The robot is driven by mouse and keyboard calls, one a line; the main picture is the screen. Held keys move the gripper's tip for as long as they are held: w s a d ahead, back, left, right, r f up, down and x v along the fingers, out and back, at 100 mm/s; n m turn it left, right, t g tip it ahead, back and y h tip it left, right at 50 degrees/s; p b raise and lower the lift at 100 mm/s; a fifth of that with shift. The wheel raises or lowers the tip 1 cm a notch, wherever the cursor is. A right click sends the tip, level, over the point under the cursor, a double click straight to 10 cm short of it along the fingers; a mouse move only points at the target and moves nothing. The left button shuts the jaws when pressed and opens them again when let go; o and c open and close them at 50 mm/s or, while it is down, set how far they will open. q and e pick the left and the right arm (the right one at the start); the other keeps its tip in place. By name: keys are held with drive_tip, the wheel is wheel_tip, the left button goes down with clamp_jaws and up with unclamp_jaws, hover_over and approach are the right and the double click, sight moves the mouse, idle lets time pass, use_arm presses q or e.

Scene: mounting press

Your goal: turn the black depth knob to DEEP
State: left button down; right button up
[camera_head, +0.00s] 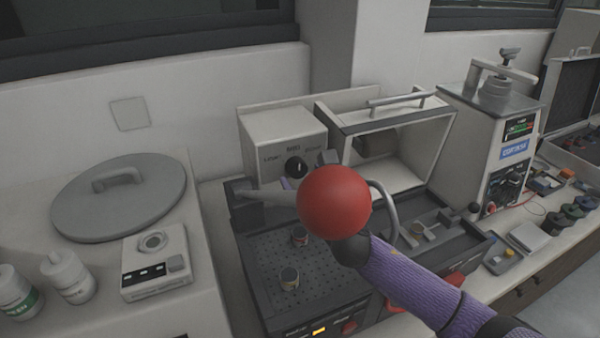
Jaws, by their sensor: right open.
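The black depth knob (296,167) sits on the front face of a white box (275,130) at the back of the press bench. Small lettering stands above and to both sides of the knob; it is too blurred to read. The knob's pointer direction is hard to tell. My right gripper (307,171) is open just in front and to the right of the knob, mostly hidden behind the red ball-shaped part of my right arm. A dark finger shows right of the knob and a purplish piece below it. I cannot tell whether either touches it. My left gripper is not in view.
A grey perforated plate (262,262) with two small cylinders lies below the knob. A grey bar (265,195) runs under it. An open white hood (420,135) stands to the right. A round grey lid (118,200) and a small white instrument (155,265) are left.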

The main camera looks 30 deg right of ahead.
drive_tip(key=shift+w, duration=0.95)
